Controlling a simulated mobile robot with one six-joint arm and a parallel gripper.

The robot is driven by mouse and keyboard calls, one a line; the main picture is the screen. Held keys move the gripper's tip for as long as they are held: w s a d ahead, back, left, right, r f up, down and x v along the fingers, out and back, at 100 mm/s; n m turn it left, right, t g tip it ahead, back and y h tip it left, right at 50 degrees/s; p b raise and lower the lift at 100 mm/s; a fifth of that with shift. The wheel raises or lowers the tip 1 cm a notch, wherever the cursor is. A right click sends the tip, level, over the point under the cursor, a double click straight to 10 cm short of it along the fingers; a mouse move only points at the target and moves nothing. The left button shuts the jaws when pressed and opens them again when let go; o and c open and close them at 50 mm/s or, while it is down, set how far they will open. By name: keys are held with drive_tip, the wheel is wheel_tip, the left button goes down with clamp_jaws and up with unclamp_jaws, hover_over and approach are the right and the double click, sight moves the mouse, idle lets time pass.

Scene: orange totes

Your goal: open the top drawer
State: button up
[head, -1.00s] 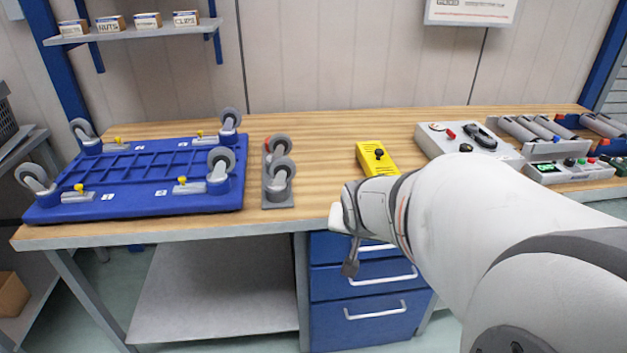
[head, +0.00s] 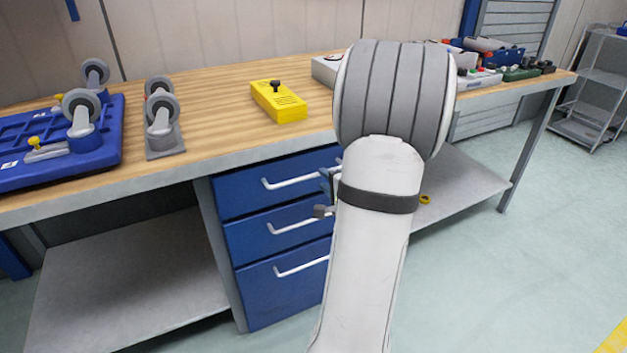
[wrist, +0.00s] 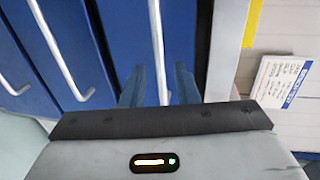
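The blue drawer unit hangs under the workbench, and its top drawer (head: 235,195) has a white bar handle (head: 285,184). The top drawer looks closed, flush with the drawers below. My gripper (head: 325,194) is at the right end of that handle, mostly hidden behind my arm in the head view. In the wrist view, my gripper (wrist: 159,88) is open. Its two blue-grey fingers are apart, one on each side of the top handle (wrist: 158,45), which runs between them. Whether they touch the handle cannot be told.
Two lower drawers have similar handles, the middle one (head: 290,225) and the bottom one (head: 300,266). The wooden benchtop (head: 215,105) overhangs the unit and carries a yellow box (head: 279,102), casters (head: 159,120) and a blue caster frame (head: 105,150). The floor (head: 480,270) at right is clear.

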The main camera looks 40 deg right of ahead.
drive_tip(key=b+x, duration=0.1)
drive_tip(key=x, duration=0.4)
drive_tip(key=shift+w+d+f, duration=0.1)
drive_tip(key=shift+w, duration=0.25)
drive_tip(key=shift+c, duration=0.5)
clamp_jaws()
